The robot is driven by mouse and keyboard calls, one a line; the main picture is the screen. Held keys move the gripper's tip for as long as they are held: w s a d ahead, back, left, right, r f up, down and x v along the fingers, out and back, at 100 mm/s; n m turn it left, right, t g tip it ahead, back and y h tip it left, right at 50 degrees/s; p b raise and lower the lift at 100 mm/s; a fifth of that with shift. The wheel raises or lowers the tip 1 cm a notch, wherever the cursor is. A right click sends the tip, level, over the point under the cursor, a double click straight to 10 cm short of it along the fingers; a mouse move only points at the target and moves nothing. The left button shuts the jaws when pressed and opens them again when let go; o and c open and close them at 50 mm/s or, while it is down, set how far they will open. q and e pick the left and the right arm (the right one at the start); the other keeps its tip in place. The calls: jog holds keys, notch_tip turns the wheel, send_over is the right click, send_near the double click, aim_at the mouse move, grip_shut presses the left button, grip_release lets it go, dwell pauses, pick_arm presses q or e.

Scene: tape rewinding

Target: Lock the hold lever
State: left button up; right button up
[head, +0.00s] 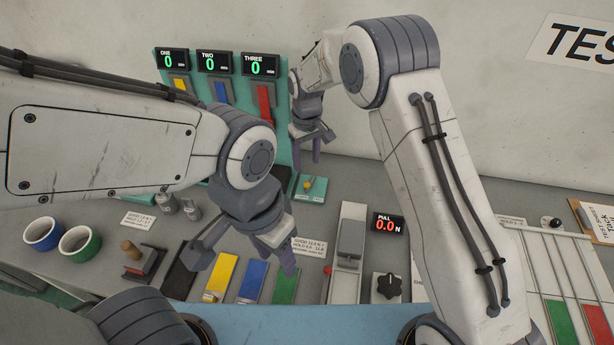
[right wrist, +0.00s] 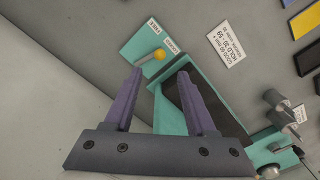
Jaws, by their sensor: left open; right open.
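The hold lever (right wrist: 160,53) has a yellow knob and sits on a small teal plate (right wrist: 141,42) with two small white labels, too small to read surely. It also shows in the head view (head: 307,184), at the right foot of the teal panel. My right gripper (right wrist: 159,74) is open and empty; the yellow knob shows just beyond the gap between its purple fingertips, and I see no contact. In the head view my right gripper (head: 307,152) hangs above the lever. My left gripper (head: 245,256) is open over the bench front, with nothing seen in it.
The teal panel (head: 192,62) carries three displays reading 0, over yellow, blue and red strips. Yellow, blue and green blocks lie near my left gripper. A pull display (head: 387,224) reads 0.0. A wall rises behind.

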aim_at(306, 183)
notch_tip(306, 183, down, 10)
jog(key=p, duration=0.3)
jog(key=shift+f, duration=0.15)
